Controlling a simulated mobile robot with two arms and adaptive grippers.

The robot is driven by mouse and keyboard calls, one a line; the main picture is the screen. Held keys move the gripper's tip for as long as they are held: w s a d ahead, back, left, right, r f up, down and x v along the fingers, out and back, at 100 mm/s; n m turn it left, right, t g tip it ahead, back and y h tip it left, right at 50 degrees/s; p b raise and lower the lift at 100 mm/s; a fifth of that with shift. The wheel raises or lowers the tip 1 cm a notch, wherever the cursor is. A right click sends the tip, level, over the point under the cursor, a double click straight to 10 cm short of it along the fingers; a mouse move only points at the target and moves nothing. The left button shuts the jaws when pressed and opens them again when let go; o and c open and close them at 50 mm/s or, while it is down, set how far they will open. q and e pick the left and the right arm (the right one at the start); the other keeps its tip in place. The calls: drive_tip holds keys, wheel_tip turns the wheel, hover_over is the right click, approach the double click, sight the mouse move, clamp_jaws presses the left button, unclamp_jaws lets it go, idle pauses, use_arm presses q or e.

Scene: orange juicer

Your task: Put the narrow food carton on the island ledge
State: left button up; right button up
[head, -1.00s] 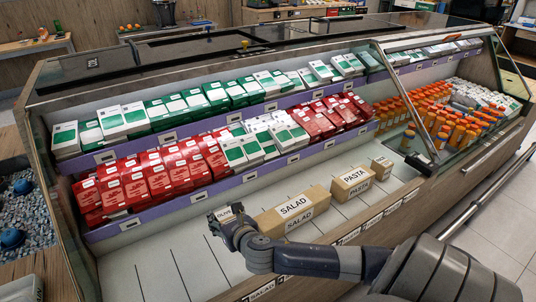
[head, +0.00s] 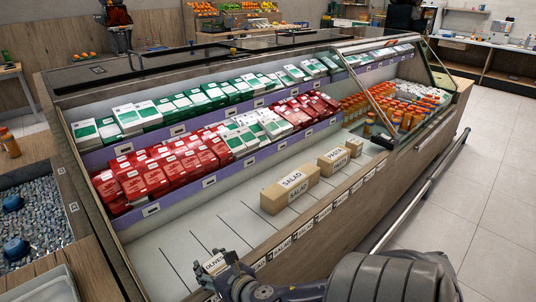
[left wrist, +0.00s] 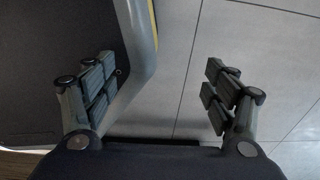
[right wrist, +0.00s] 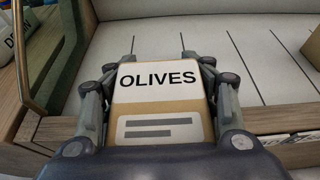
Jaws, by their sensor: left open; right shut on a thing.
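The narrow carton labelled OLIVES (right wrist: 158,88) is tan with a white top and fills the middle of the right wrist view. My right gripper (right wrist: 156,72) is shut on it, a finger on each side. In the head view the carton (head: 214,263) shows only a small white top by my right gripper (head: 222,268), low over the near edge of the display case. My left gripper (left wrist: 157,82) is open and empty above the tiled floor. Which surface is the island ledge I cannot tell for sure; a wooden ledge (head: 78,212) runs beside the pebble bed at left.
The display case's lower shelf is bare at left (head: 190,240). A SALAD box (head: 290,188) and a PASTA box (head: 334,161) stand right of it. Red and green cartons fill the tiers above. A pebble bed (head: 35,222) with blue objects lies at left; an orange bottle (head: 9,143) stands behind.

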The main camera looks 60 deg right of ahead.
drive_tip(key=shift+d, duration=0.1)
drive_tip(key=shift+w+d+f, duration=0.1)
drive_tip(key=shift+w+d, duration=0.05)
drive_tip(key=shift+w, duration=0.4)
drive_tip(key=shift+w+d, duration=0.15)
drive_tip(key=shift+w, duration=0.35)
drive_tip(key=w, duration=0.4)
drive_tip(key=w+d+f, duration=0.1)
drive_tip(key=w, duration=0.4)
drive_tip(key=w+d, duration=0.1)
drive_tip(key=w, duration=0.3)
drive_tip(key=shift+w+d+f, duration=0.1)
drive_tip(key=shift+w+f, duration=0.15)
drive_tip(key=shift+w, duration=0.05)
wheel_tip(320, 180, down, 4)
drive_tip(key=shift+r+b, duration=0.25)
drive_tip(key=shift+b, duration=0.15)
use_arm(q)
drive_tip(key=shift+d+f, duration=0.3)
drive_tip(key=shift+d, duration=0.3)
use_arm(e)
drive_tip(key=shift+f, duration=0.1)
drive_tip(key=o, duration=1.2)
